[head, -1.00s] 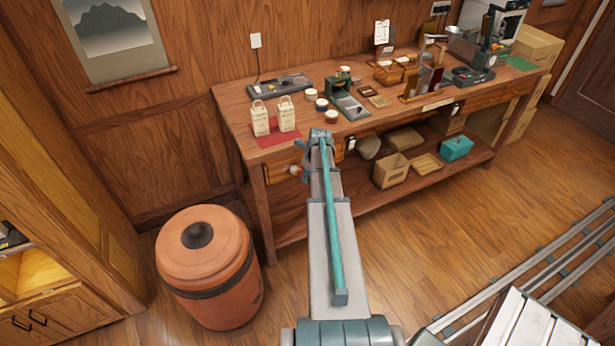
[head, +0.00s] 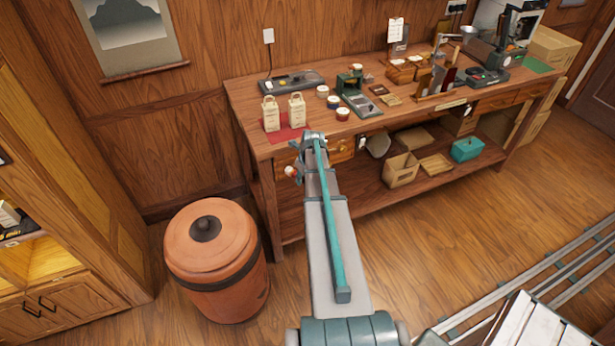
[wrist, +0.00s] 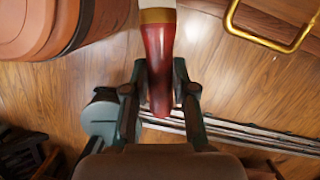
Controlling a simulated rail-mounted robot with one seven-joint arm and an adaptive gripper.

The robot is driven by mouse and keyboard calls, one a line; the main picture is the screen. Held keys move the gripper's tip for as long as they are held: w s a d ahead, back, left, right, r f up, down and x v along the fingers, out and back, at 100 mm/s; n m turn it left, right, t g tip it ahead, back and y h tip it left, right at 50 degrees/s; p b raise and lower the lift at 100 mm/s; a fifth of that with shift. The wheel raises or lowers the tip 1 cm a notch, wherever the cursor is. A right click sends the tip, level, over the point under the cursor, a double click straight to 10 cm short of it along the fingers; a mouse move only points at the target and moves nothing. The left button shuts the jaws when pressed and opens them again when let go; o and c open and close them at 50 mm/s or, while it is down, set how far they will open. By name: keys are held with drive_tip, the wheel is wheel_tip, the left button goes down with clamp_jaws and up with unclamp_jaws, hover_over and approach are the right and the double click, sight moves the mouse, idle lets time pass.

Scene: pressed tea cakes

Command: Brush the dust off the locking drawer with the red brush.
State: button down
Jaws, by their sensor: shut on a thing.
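My gripper (wrist: 160,92) is shut on the red handle of the brush (wrist: 158,58). The handle lies between the two fingers, and the brush's pale upper part runs out of the top of the wrist view. In the head view my gripper (head: 302,166) is at the bench's left front, largely hidden by my arm, and the brush (head: 290,172) shows as a small pale and red spot. The drawer (head: 343,150) under the tabletop has brass fittings and is partly covered by my arm. A brass handle (wrist: 268,42) shows at the wrist view's upper right. Dust cannot be made out.
A lidded clay bin (head: 215,262) stands left of my arm. Two paper bags (head: 284,112) stand on a red mat above the drawer. The workbench (head: 245,95) holds tins and tools. A cardboard box (head: 400,169) and teal box (head: 467,150) sit on its lower shelf.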

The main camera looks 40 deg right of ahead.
drive_tip(key=shift+w+a, duration=0.25)
drive_tip(key=shift+a, duration=0.2)
drive_tip(key=s+a, duration=0.2)
drive_tip(key=s, duration=0.3)
drive_tip(key=shift+s, duration=0.35)
drive_tip(key=shift+s, duration=0.1)
drive_tip(key=s, duration=0.1)
drive_tip(key=s+a, duration=0.1)
drive_tip(key=shift+s+b, duration=0.3)
drive_tip(key=shift+s, duration=0.05)
idle(0.6)
